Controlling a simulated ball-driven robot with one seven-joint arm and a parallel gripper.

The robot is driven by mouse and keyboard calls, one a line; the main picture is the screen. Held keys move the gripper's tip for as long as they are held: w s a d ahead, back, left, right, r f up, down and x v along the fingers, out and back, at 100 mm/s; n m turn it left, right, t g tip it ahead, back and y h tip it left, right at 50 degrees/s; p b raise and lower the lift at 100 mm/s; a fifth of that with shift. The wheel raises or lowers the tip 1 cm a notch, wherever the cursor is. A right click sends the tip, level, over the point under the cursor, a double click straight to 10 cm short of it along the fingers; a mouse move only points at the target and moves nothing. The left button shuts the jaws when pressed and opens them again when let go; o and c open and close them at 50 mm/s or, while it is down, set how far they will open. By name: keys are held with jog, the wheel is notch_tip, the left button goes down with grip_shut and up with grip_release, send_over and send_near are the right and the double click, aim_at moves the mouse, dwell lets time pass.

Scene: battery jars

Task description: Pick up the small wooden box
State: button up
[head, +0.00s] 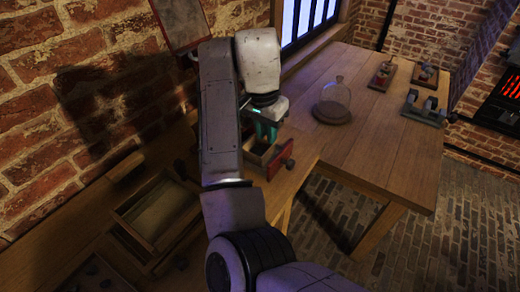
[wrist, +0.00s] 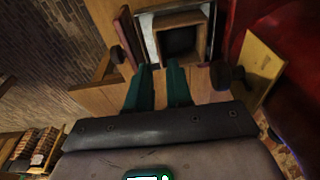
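The small wooden box (head: 257,152) sits at the left end of the bench, under my gripper (head: 266,134) in the head view, and is partly hidden by my arm. In the wrist view the box (wrist: 180,19) is open-topped with a dark, empty-looking inside, and a pale frame surrounds it. My gripper (wrist: 158,72) has two green fingers that stand apart with nothing visible between them. Their tips point at the box's near edge; whether they touch it I cannot tell.
A red panel with a dark knob (head: 281,158) stands beside the box. A glass dome (head: 334,103) on a round wooden base is farther right on the bench (head: 375,150). An open wooden tray (head: 132,204) lies lower left. A brick wall is close on the left.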

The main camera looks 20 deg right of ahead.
aim_at(268, 150)
jog(key=f, duration=0.2)
jog(key=f+p, duration=0.1)
jog(key=f, duration=0.2)
jog(key=d+f, duration=0.1)
jog(key=f, duration=0.1)
jog(key=shift+w+f, duration=0.25)
jog(key=shift+c, duration=0.3)
grip_shut()
